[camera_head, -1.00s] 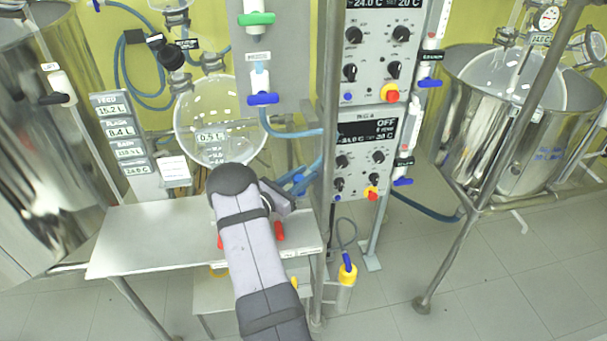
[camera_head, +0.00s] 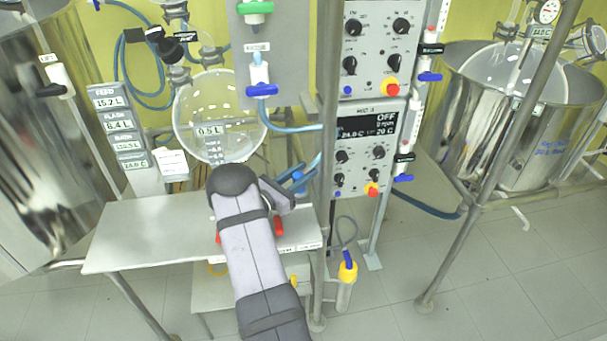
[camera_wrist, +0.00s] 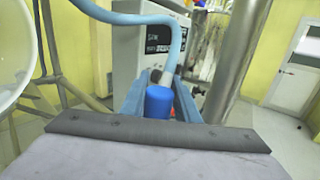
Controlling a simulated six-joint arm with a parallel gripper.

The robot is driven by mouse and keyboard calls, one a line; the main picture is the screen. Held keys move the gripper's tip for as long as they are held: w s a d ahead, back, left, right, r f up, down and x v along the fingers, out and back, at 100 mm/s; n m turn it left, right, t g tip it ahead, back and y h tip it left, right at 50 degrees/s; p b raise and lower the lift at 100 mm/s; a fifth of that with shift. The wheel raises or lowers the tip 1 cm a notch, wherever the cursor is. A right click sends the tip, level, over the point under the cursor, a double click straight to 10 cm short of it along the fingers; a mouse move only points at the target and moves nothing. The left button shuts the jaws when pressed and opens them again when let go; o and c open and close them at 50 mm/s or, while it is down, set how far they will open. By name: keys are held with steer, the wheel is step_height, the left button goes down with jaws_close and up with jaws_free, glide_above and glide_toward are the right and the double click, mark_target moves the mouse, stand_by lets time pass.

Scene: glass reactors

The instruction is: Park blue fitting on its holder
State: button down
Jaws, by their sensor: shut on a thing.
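The blue fitting (camera_wrist: 159,103) is at the end of a light blue hose (camera_wrist: 178,40) in the wrist view. It sits upright between the two blue fingers of my gripper (camera_wrist: 160,98), which is shut on it. In the head view my gripper (camera_head: 299,180) is above the right end of the steel table, left of the metal post. The hose (camera_head: 290,129) curves from a blue-handled valve behind the post and down to the gripper. The fitting is hard to make out in the head view. I cannot pick out its holder in either view.
A round glass vessel (camera_head: 219,115) hangs just behind my arm. The metal post (camera_head: 327,150) and control boxes (camera_head: 366,150) stand close right of the gripper. Red parts (camera_head: 278,226) sit on the steel table (camera_head: 140,235), whose left side is clear. A yellow-topped cylinder (camera_head: 346,285) hangs lower right.

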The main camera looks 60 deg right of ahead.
steer(key=shift+s+a+f, duration=0.1)
steer(key=shift+s+f, duration=0.05)
steer(key=shift+f, duration=0.4)
steer(key=shift+s+a+f, duration=0.1)
steer(key=shift+f, duration=0.45)
steer(key=c, duration=1.3)
jaws_free()
steer(key=shift+w+d+r+p, duration=0.1)
steer(key=shift+r+p, duration=0.6)
steer(key=shift+p, duration=0.35)
step_height(320, 180, up, 4)
steer(key=p, duration=0.2)
steer(key=shift+w+d+r+p, duration=0.1)
steer(key=shift+w+r+p, duration=0.1)
steer(key=shift+p, duration=0.1)
steer(key=shift+w+a+f+n+t+y, duration=0.35)
steer(key=shift+w+a+n+t, duration=1.5)
steer(key=shift+a, duration=3)
steer(key=shift+w+a+f+n+t+y, duration=0.35)
steer(key=shift+w+a+n+t, duration=0.55)
steer(key=shift+w+a+t, duration=2.35)
steer(key=shift+w+a+f+n+t+y, duration=0.35)
steer(key=shift+w+a+n+t, duration=0.9)
steer(key=shift+w+a, duration=3.4)
